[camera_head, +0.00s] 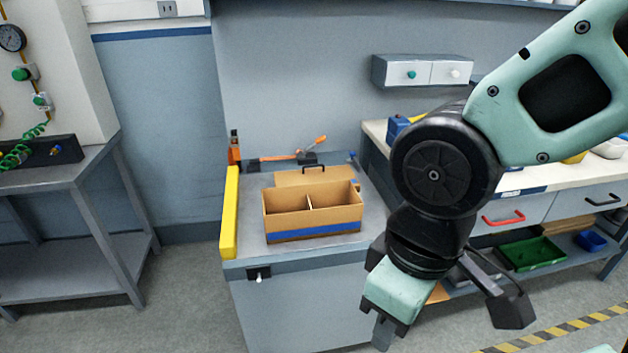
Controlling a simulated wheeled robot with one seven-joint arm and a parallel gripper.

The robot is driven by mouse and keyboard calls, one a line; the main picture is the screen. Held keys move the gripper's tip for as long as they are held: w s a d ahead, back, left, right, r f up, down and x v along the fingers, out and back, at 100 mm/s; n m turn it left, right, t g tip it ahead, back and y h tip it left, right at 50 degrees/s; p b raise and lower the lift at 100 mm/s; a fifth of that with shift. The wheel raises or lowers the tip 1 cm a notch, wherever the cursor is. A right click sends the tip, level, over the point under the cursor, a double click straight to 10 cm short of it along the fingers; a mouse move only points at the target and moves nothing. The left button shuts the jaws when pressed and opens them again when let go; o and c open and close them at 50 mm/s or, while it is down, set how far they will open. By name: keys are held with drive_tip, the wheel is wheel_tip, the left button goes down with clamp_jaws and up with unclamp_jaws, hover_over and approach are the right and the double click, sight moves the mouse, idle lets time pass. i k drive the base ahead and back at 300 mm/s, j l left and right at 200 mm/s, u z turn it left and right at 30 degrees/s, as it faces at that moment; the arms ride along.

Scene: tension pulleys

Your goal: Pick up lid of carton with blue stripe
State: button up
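An open brown carton (335,217) with a blue stripe along its lower front stands on the grey cabinet top. A divider splits its inside into two compartments. A flat brown cardboard piece with a black handle, which looks like the lid (290,179), shows directly behind the carton's far edge. Its lower part is hidden by the carton, and I cannot tell whether the two touch. My gripper (384,334) points down in front of the cabinet, to the right of and nearer than the carton, apart from it. Its fingers are only partly visible, so their opening is unclear.
A yellow bar (230,213) stands along the left edge of the cabinet top (290,255). Orange-handled tools (285,157) lie at the back against the wall. A workbench with drawers (520,212) adjoins on the right. Open floor lies left of the cabinet.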

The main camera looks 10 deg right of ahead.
sight(304, 175)
drive_tip(key=i+l+u, duration=0.2)
drive_tip(key=i+l, duration=0.3)
drive_tip(key=i, duration=0.25)
drive_tip(key=i+l+u, duration=0.2)
drive_tip(key=i+l, duration=0.4)
drive_tip(key=i, duration=0.05)
